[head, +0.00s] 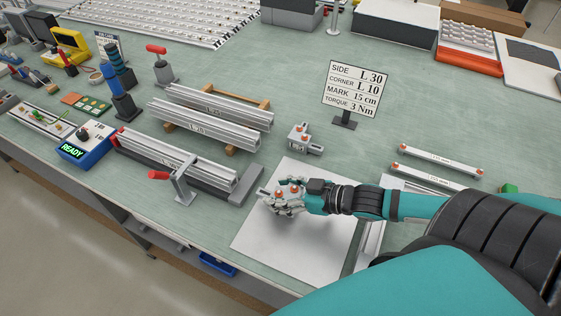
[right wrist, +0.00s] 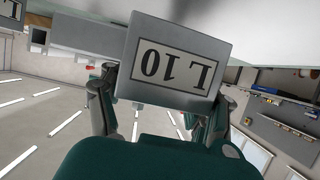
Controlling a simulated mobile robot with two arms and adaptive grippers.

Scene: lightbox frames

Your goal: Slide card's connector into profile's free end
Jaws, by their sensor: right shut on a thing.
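The card (head: 355,88) stands on the bench and reads "SIDE L 30, CORNER L 10, MARK 15 cm, TORQUE 3 Nm". The profile (head: 180,153) lies in a grey fixture under a red-handled clamp; its free end (head: 233,182) points right, towards my right gripper. My right gripper (head: 279,200) is shut on a grey corner connector with orange-red screws (head: 293,183), over the white sheet, a little right of that end and apart from it. In the right wrist view the connector (right wrist: 172,65) shows an upside-down "L 10" label between the fingers. My left gripper is out of view.
A similar connector (head: 303,138) stands behind the white sheet (head: 318,225). More profiles (head: 212,116) rest on wooden supports behind the fixture. Thin labelled bars (head: 440,155) lie right. A blue box reading READY (head: 86,143) stands left. The bench's front edge is close.

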